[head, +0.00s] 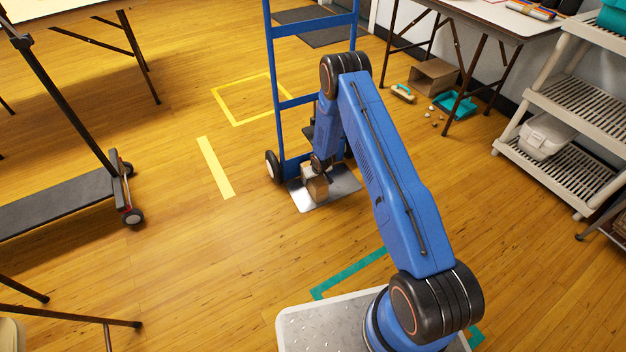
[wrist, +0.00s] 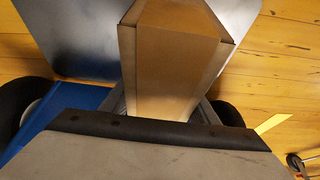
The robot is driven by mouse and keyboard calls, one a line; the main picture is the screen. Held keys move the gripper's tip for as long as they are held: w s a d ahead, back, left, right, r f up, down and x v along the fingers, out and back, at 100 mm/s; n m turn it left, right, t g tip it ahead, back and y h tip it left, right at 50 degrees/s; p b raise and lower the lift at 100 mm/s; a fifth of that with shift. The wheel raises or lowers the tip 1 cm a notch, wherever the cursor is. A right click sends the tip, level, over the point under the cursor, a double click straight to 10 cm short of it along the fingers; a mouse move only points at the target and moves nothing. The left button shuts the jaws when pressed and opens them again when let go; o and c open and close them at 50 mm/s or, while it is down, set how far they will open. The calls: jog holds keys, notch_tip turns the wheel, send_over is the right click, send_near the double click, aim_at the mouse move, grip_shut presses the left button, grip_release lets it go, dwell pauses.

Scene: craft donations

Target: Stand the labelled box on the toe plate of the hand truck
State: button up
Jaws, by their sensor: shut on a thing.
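The small brown cardboard box (head: 318,190) is in my gripper (head: 317,172), over the metal toe plate (head: 344,188) of the blue hand truck (head: 274,60). In the wrist view the box (wrist: 172,70) sits between my fingers, with the toe plate (wrist: 75,35) behind it. My gripper is shut on the box. No label shows on the visible faces. I cannot tell whether the box's bottom touches the plate. My arm hides part of the hand truck's frame and right side.
A dark flatbed cart (head: 60,205) stands at left. Yellow tape (head: 215,167) marks the floor near the hand truck. At right are an open carton (head: 434,77), a teal dustpan (head: 455,104) and a shelf rack (head: 570,98). The floor left of the toe plate is clear.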

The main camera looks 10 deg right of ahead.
aim_at(317, 179)
jog(key=o, duration=1.5)
jog(key=shift+c, duration=0.2)
jog(key=v, duration=1.2)
jog(key=shift+s, duration=0.1)
